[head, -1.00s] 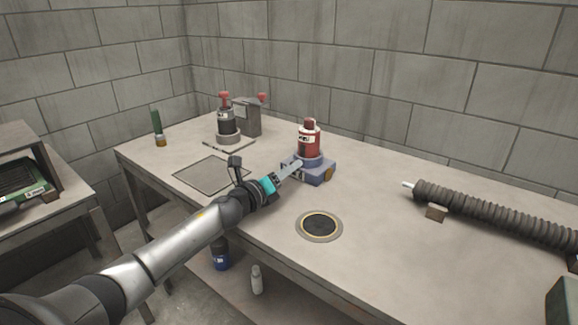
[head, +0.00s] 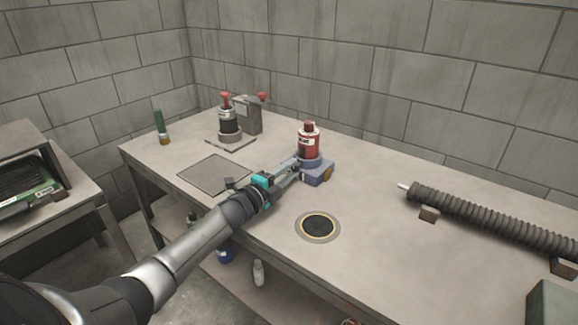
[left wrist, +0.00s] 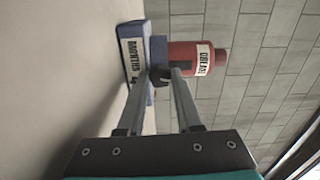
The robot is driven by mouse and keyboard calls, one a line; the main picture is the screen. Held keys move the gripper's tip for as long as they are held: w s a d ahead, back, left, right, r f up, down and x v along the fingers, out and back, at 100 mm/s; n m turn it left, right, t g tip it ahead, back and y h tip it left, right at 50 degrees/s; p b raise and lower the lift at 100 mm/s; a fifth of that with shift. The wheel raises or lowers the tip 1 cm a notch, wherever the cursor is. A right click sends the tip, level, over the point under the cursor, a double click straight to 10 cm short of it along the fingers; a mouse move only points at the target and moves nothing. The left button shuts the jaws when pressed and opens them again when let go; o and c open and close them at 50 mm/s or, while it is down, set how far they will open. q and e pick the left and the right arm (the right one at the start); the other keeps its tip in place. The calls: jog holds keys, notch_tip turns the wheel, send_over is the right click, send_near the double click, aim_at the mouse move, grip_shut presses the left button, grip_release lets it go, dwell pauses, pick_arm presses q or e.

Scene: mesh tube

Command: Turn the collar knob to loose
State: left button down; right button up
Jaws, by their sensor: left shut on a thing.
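A red bottle (head: 308,143) stands upright in a blue holder (head: 318,173) on the bench. In the left wrist view the bottle (left wrist: 190,56) lies sideways with a white label, and the blue holder (left wrist: 134,78) carries a lettered plate. A small dark knob (left wrist: 160,76) sits at the holder's collar, below the bottle. My left gripper (head: 296,166) reaches the holder from the left in the head view. In the left wrist view its fingers (left wrist: 157,80) are shut on the dark knob, which they partly hide. My right gripper is not in view.
A round black pad (head: 318,225) lies in front of the holder. A ribbed dark tube (head: 490,220) rests on blocks at the right. A square plate (head: 214,173), a black device with red knobs (head: 229,122) and a green-handled tool (head: 160,126) are at the left.

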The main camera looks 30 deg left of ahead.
pick_arm(q)
jog(key=shift+n+p, duration=0.6)
jog(key=shift+n, duration=0.8)
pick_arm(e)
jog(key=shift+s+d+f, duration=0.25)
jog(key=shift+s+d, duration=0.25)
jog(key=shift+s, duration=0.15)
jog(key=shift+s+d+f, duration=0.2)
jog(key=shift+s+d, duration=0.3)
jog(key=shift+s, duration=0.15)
pick_arm(q)
jog(key=c, duration=0.6)
grip_release()
jog(key=shift+s, duration=0.15)
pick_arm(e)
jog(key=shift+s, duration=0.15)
